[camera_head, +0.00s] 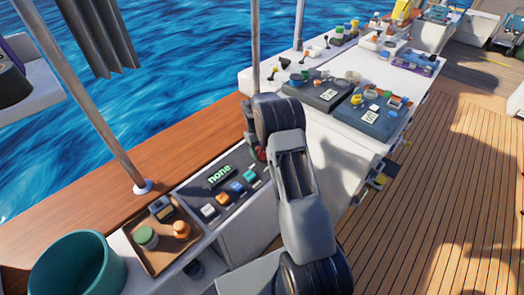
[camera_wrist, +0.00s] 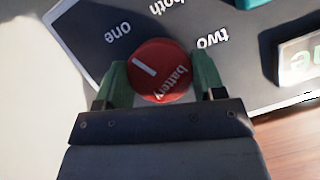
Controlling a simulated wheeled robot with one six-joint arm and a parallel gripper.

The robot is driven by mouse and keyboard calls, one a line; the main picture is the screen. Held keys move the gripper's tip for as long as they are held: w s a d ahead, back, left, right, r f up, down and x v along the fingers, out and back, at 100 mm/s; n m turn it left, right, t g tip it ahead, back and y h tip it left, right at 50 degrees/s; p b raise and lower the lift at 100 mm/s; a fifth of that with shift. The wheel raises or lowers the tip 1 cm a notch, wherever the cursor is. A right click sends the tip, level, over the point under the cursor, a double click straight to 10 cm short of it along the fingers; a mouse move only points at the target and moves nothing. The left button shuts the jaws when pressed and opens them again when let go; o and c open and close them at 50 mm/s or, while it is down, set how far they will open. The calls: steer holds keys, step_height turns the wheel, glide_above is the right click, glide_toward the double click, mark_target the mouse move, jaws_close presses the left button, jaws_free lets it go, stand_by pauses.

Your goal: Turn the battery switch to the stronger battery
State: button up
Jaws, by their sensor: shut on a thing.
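The red round battery switch (camera_wrist: 160,70) shows in the wrist view, lettered "battery". Its white mark lies on its upper left side and slants roughly toward the printed "one" (camera_wrist: 118,33). The word "two" (camera_wrist: 212,42) is at its upper right, and "both" (camera_wrist: 167,5) is at the top edge. My gripper (camera_wrist: 160,78) is shut on the switch, with a green finger on each side. In the head view the switch (camera_head: 261,154) is a small red patch, partly hidden by my arm. The panel's display (camera_head: 220,175) reads "none" in green.
Several coloured switches (camera_head: 237,187) line the dark panel below the display. A brown tray (camera_head: 187,247) with jars and a teal bucket (camera_head: 78,265) stand at lower left. Dark panels with knobs (camera_head: 372,118) lie on the white counter to the right. Wooden deck (camera_head: 450,210) is clear.

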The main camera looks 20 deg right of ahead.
steer(key=shift+w+r, duration=0.1)
steer(key=shift+w, duration=0.05)
stand_by(0.3)
steer(key=o, duration=0.9)
steer(key=v, duration=1.3)
steer(key=shift+a+r+p, duration=0.15)
steer(key=shift+r+p, duration=0.15)
